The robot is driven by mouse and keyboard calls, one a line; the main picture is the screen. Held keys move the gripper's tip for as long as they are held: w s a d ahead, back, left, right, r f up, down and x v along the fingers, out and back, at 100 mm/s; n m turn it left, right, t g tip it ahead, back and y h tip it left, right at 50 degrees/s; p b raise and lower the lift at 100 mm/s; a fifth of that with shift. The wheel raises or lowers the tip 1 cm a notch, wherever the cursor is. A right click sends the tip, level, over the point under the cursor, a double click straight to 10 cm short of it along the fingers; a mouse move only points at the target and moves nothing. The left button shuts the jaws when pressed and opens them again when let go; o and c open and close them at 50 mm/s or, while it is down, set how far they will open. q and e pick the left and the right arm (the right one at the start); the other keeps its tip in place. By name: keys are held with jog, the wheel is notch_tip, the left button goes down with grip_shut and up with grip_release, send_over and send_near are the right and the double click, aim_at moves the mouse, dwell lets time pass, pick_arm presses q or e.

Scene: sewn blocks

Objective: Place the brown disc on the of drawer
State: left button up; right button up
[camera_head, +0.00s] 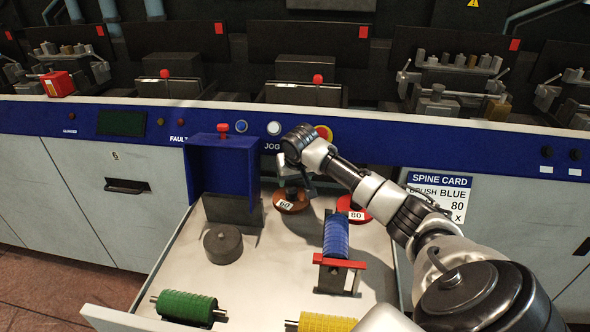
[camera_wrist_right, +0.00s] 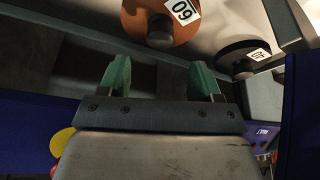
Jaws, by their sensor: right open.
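The brown disc (camera_head: 291,206), with a white "60" label and a dark centre hub, lies at the back of the open drawer (camera_head: 185,275). It also shows at the top of the right wrist view (camera_wrist_right: 150,32). My right gripper (camera_head: 296,184) is just above the disc and partly covers it in the head view. In the wrist view its green fingers (camera_wrist_right: 160,78) are apart with nothing between them, and the disc is beyond the fingertips. I cannot tell whether they touch it. My left gripper is not in view.
A red "80" disc (camera_head: 355,213) lies to the right, and a dark "40" disc (camera_wrist_right: 242,66) shows in the wrist view. The drawer also holds a dark cylinder (camera_head: 223,243), a blue roller (camera_head: 336,238), a green roller (camera_head: 186,306) and a yellow roller (camera_head: 325,322).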

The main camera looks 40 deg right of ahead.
jog(key=shift+v, duration=2.15)
